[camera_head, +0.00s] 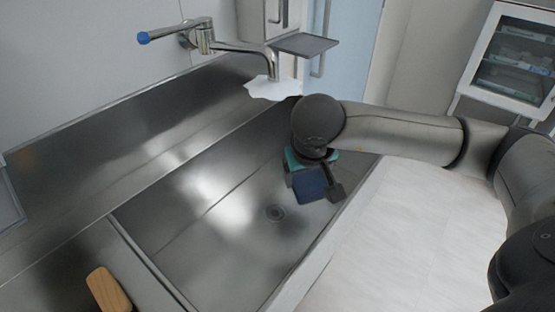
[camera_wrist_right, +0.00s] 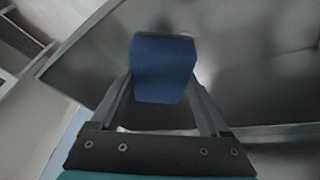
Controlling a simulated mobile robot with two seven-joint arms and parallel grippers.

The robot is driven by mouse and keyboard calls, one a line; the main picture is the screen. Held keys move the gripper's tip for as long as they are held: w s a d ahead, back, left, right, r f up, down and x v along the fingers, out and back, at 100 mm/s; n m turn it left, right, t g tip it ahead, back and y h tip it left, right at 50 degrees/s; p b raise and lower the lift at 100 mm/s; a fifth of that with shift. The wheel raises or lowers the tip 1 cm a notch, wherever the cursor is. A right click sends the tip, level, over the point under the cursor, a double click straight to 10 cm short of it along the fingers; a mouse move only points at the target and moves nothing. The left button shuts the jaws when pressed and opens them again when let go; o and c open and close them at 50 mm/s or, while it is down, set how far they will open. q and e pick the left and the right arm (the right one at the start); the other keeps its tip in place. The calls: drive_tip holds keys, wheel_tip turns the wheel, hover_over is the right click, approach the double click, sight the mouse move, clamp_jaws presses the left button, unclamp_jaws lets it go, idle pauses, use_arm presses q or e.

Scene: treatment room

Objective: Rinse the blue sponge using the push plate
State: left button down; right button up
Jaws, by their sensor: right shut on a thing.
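The blue sponge (camera_head: 310,185) is held by my right gripper (camera_head: 318,186) over the right part of the steel sink basin (camera_head: 230,235). In the right wrist view the sponge (camera_wrist_right: 165,68) sits between the two fingers of the gripper (camera_wrist_right: 165,88), which are shut on it. A chrome tap (camera_head: 240,47) with a blue-tipped lever stands at the back; its spout is behind and left of the sponge, apart from it. A flat grey plate (camera_head: 304,44) sticks out beside the spout and may be the push plate. My left gripper is not in view.
A white patch (camera_head: 272,89) lies under the spout, possibly water. The basin has a round drain (camera_head: 275,213) and is otherwise empty. A wooden-looking object (camera_head: 108,290) lies at the lower left. A white counter (camera_head: 400,240) borders the basin; a glass-front cabinet (camera_head: 515,58) stands behind right.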

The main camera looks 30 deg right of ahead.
drive_tip(key=shift+s+d+r+p, duration=0.3)
drive_tip(key=shift+s+r, duration=0.55)
drive_tip(key=shift+s, duration=0.2)
drive_tip(key=shift+s+d+r+p, duration=0.25)
drive_tip(key=shift+s+r, duration=0.6)
drive_tip(key=shift+s, duration=0.15)
